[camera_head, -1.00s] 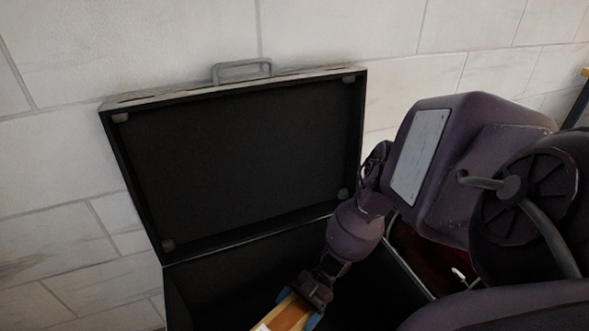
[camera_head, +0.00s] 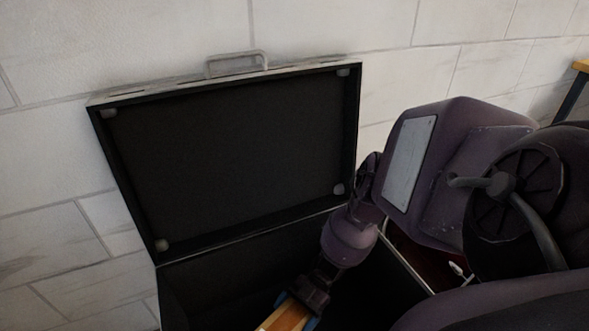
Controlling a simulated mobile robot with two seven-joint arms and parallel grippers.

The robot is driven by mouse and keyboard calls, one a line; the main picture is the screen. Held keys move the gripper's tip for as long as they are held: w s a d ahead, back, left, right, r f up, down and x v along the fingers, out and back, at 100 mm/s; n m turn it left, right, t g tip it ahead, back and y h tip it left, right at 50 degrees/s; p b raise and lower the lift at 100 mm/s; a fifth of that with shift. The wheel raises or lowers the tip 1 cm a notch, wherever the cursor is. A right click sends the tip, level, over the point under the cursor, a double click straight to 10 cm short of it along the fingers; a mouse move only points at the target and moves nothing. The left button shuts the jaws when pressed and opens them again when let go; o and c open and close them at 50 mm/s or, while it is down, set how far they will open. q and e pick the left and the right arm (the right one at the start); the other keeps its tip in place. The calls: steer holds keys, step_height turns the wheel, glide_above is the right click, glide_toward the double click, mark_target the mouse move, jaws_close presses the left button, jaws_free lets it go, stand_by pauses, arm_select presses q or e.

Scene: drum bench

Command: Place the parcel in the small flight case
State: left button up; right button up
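The small flight case (camera_head: 235,160) stands open against the wall, its black-lined lid raised and its dark interior below. My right gripper (camera_head: 292,309) reaches down from the right into the case opening. The parcel (camera_head: 285,318), an orange-brown box, sits between its blue-tipped fingers, which appear closed on it. The lower part of the parcel is cut off by the bottom edge of the view, so I cannot tell whether it touches the case floor. My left gripper is not in view.
A white block wall (camera_head: 180,35) rises directly behind the case lid. A dark red surface (camera_head: 425,262) shows just right of the case, partly behind my arm. A table with a yellowish top (camera_head: 582,66) stands at the far right edge.

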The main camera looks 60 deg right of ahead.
steer(key=o, duration=1)
steer(key=shift+o, duration=0.2)
steer(key=shift+r, duration=0.5)
arm_select(q)
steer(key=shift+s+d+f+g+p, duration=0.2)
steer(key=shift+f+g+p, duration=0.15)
steer(key=shift+p, duration=0.2)
arm_select(e)
steer(key=v, duration=0.7)
steer(key=shift+d, duration=0.3)
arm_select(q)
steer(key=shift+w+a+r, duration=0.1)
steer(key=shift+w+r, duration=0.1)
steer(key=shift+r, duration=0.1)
arm_select(e)
steer(key=shift+r, duration=0.15)
steer(key=shift+a, duration=0.1)
